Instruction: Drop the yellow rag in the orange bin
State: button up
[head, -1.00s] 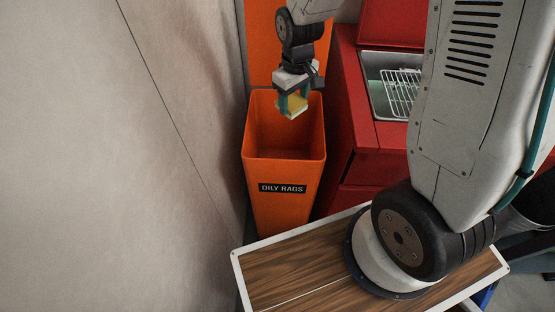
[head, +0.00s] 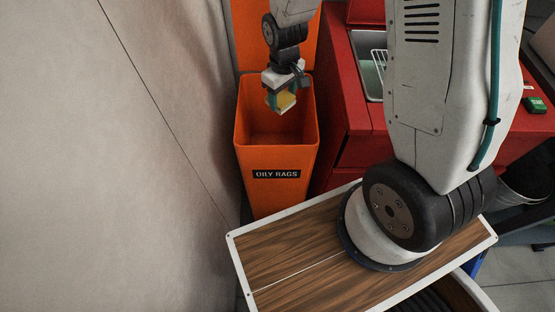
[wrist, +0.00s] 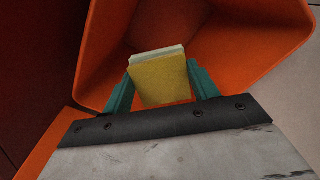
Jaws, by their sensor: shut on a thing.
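The yellow rag (head: 285,100) is a small folded block with a paler layer at its edge. My gripper (head: 280,100) is shut on it, with teal fingers on both sides, and points down over the open mouth of the orange bin (head: 278,190). The bin stands upright and has a black "OILY RAGS" label on its front. In the wrist view the rag (wrist: 161,82) sits between the two teal fingers of my gripper (wrist: 160,85), and the bin's orange wall (wrist: 255,40) surrounds it. The bin's floor is in shadow.
The bin's raised orange lid (head: 252,35) stands behind my gripper. A red cabinet with a sink (head: 368,75) is close on the right of the bin. A pale wall (head: 90,160) runs along the left.

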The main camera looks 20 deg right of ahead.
jog(key=o, duration=1.2)
notch_tip(320, 180, up, 8)
jog(key=shift+f, duration=0.1)
